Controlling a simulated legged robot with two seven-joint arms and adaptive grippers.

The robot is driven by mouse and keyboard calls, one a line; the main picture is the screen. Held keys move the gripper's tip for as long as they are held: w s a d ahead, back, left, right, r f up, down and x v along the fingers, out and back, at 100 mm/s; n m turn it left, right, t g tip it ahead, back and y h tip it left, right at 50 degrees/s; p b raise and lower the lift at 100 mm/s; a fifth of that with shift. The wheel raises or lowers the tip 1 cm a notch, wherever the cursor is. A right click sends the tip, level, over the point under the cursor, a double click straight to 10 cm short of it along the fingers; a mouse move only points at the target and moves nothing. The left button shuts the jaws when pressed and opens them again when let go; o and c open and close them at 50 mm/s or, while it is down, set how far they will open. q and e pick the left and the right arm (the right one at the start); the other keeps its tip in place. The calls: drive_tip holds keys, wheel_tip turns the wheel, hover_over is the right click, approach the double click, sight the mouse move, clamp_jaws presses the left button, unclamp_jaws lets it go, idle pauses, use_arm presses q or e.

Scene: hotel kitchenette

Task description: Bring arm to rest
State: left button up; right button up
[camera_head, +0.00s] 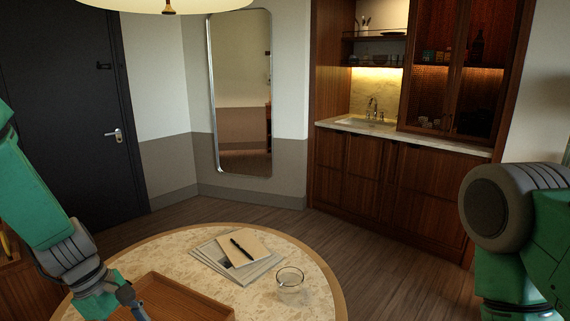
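My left arm comes in from the left in green and grey. Its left gripper (131,299) is at the lower left, by the near left part of the round table (318,283), over or beside a brown wooden tray (186,297). Only a small part of the gripper shows, and I cannot tell whether it is open. My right arm fills the right edge, with a large grey joint and green links. Its gripper is out of the frame.
On the table lie magazines (215,257), a tan notebook (257,247) with a black pen (241,248), and a clear glass (290,279). A kitchenette counter (395,134) with a sink stands at the back right. Wooden floor (400,274) lies free between table and cabinets.

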use_arm(q)
drive_tip(key=s+a+f+m+y, duration=0.1)
drive_tip(key=s+f+m, duration=0.1)
drive_tip(key=s+f, duration=0.2)
drive_tip(key=s+a+f+m+g+y, duration=0.1)
drive_tip(key=s+f+m, duration=0.2)
drive_tip(key=s+f, duration=0.2)
drive_tip(key=s+a+f+m+y, duration=0.1)
drive_tip(key=s+f+m+y, duration=0.1)
drive_tip(key=s+f, duration=0.3)
drive_tip(key=shift+s+a+f+m+g, duration=0.2)
drive_tip(key=shift+s+a+m+g, duration=0.1)
drive_tip(key=shift+a, duration=0.1)
drive_tip(key=s+d+f+m+t, duration=0.1)
drive_tip(key=s+d+f+m, duration=0.1)
drive_tip(key=s+m, duration=0.3)
drive_tip(key=s+d+f+m, duration=0.2)
drive_tip(key=s+f+m, duration=0.15)
drive_tip(key=s, duration=0.45)
drive_tip(key=w+f+m+t+b, duration=0.1)
drive_tip(key=w+f+b, duration=0.2)
drive_tip(key=f+b, duration=0.5)
drive_tip(key=shift+d+b, duration=0.45)
drive_tip(key=shift+b, duration=0.6)
use_arm(e)
wheel_tip(320, 180, down, 10)
drive_tip(key=shift+w+f, duration=0.2)
drive_tip(key=shift+w, duration=0.2)
use_arm(q)
drive_tip(key=shift+r, duration=0.1)
